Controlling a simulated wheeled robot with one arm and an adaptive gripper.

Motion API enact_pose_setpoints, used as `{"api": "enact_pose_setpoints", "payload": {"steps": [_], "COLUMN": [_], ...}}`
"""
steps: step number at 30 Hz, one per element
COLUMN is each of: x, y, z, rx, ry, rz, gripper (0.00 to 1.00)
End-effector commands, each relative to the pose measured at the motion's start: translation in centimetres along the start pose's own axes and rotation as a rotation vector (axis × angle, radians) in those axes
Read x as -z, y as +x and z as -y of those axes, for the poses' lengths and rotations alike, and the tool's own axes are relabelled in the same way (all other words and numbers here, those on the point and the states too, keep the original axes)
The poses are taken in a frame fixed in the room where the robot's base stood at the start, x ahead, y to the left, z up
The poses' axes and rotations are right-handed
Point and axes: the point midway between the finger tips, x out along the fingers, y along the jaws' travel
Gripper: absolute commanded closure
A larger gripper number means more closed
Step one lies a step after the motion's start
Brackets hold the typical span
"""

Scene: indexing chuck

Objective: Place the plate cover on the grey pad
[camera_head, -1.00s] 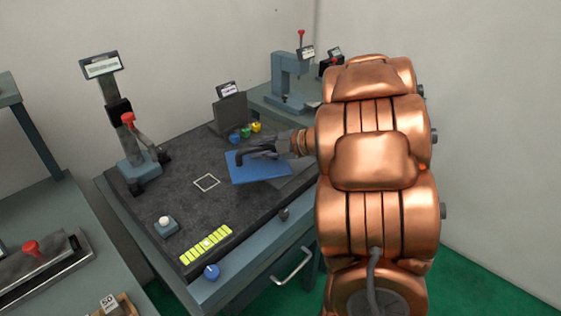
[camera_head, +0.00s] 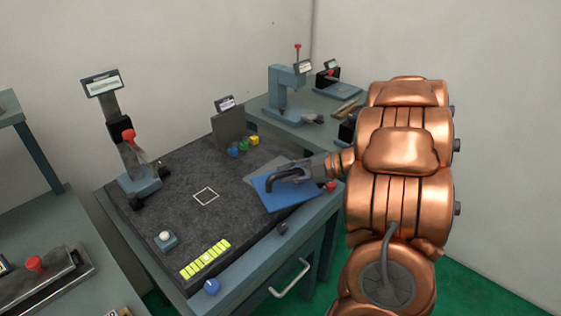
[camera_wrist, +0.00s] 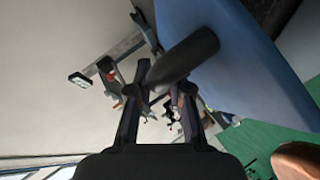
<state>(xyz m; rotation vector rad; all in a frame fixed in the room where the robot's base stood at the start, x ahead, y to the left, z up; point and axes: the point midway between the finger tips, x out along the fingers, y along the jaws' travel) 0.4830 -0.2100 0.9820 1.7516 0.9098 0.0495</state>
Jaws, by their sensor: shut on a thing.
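The plate cover is a flat blue plate (camera_head: 296,195) with a dark bar handle. It shows at the right side of the table in the head view, and as a large tilted blue face (camera_wrist: 235,60) in the wrist view. My gripper (camera_head: 294,174) is shut on the dark handle (camera_wrist: 188,58), which lies across its fingers in the wrist view (camera_wrist: 165,86). The grey pad (camera_head: 262,168) shows past the cover's back left edge; the rest is hidden behind the cover. I cannot tell whether the cover touches the pad.
Blue, green and yellow pieces (camera_head: 243,146) stand by a grey block at the back. A red-knobbed clamp stand (camera_head: 135,170) is at left. A yellow strip (camera_head: 205,258) lies in front.

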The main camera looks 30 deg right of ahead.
Motion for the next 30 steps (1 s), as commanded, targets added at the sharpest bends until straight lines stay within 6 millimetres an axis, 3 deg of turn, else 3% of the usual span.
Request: {"api": "enact_pose_setpoints", "payload": {"steps": [18,30], "x": [-6.7,-8.2], "y": [3.9,4.8], "z": [-4.1,-5.1], "rx": [-0.001,-0.001], "ry": [0.004,0.001], "rz": [0.0,0.001], "gripper": [1.0,1.0]}}
